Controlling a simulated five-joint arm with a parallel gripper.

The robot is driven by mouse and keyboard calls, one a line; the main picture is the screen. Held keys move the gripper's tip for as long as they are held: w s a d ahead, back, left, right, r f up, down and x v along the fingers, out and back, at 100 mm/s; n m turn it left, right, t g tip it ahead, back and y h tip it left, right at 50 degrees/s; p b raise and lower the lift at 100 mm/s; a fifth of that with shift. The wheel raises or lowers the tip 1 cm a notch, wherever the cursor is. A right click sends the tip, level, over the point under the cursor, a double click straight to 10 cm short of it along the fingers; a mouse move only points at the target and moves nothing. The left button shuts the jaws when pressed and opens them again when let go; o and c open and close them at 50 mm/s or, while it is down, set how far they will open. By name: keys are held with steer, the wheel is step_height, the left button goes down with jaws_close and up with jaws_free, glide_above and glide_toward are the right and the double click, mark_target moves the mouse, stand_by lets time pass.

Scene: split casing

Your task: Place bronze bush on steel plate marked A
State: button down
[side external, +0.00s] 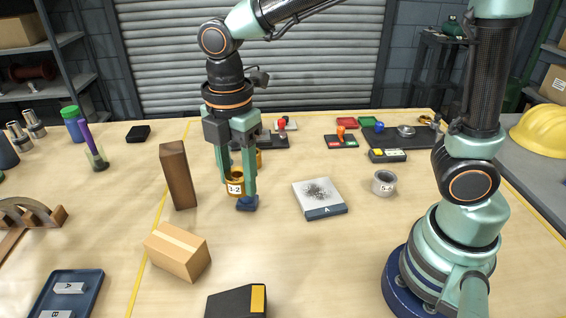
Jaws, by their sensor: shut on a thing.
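A bronze bush (235,187) with a white tag reading 1-2 is between the fingers of my gripper (239,186). My gripper points straight down and is shut on this bush, which looks upright. The fingers hide part of it, and I cannot tell its exact height above the table. The steel plate marked A (318,190) lies flat to the right of my gripper, with a dark mottled patch on top and a dark blue front edge. A grey ring tagged 5-6 (384,182) stands right of the plate.
A small dark blue piece (247,203) is just below my gripper. A tall brown block (177,175) stands close on its left. Another bronze piece (259,158) is partly hidden behind the fingers. A cardboard box (177,252) lies in front. The table between bush and plate is clear.

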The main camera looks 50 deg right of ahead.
steer(key=w+d+r+m, duration=0.2)
steer(key=d+m, duration=0.5)
steer(key=d, duration=0.4)
steer(key=m, duration=0.8)
glide_above(319, 195)
step_height(319, 195, down, 19)
steer(key=shift+a+f, duration=0.1)
steer(key=shift+f, duration=0.1)
steer(key=shift+f, duration=0.2)
steer(key=shift+c, duration=1.4)
jaws_free()
steer(key=shift+r, duration=0.1)
step_height(319, 195, up, 12)
steer(key=s+a+r+m+t, duration=0.2)
steer(key=a+r+m+t, duration=0.2)
steer(key=a+r, duration=0.4)
step_height(319, 195, up, 3)
steer(key=shift+s+r+t, duration=0.1)
steer(key=shift+s+t, duration=0.15)
steer(key=shift+t, duration=0.55)
